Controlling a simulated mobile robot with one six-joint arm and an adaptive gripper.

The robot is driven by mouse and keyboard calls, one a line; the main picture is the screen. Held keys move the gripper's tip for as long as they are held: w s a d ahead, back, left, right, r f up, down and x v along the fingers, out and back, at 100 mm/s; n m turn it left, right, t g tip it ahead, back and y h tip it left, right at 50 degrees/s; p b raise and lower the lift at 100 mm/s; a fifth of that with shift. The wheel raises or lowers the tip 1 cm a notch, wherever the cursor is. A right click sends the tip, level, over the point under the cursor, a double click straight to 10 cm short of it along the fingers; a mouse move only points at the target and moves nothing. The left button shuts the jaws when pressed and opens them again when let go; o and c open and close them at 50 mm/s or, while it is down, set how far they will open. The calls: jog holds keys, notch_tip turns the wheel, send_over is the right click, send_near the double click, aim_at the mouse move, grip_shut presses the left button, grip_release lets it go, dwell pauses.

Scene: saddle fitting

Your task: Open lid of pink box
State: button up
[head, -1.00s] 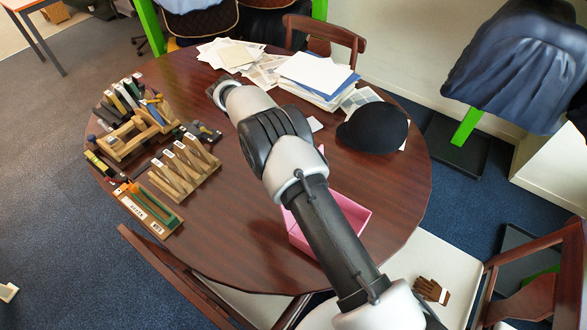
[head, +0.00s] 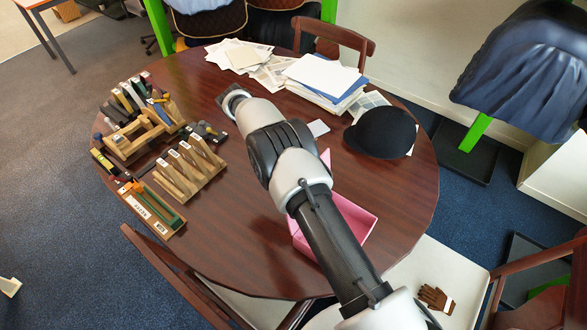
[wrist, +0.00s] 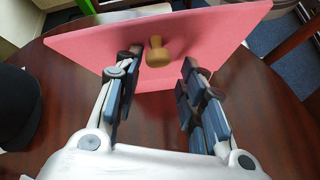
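The pink box (head: 357,222) stands on the round table, partly hidden behind my arm in the head view. Its inside shows at the right of the arm, and a thin pink edge sticks up beside the arm. In the wrist view the pink lid (wrist: 225,30) is a flat panel, raised at a tilt, with a small wooden knob (wrist: 157,52). My gripper (wrist: 160,65) is open, its two dark fingers apart on either side of the knob. I cannot tell whether a finger touches the lid. The gripper is not visible in the head view.
A black hat (head: 381,132) and a paper stack (head: 322,78) lie on the dark wood table (head: 235,225). Wooden tool racks (head: 187,168) stand at its left. Chairs surround it; one seat holds brown gloves (head: 436,297). The table's front left is clear.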

jog(key=shift+a+r, duration=0.1)
jog(key=shift+r, duration=0.2)
jog(key=shift+s+r, duration=0.1)
jog(key=shift+r, duration=0.05)
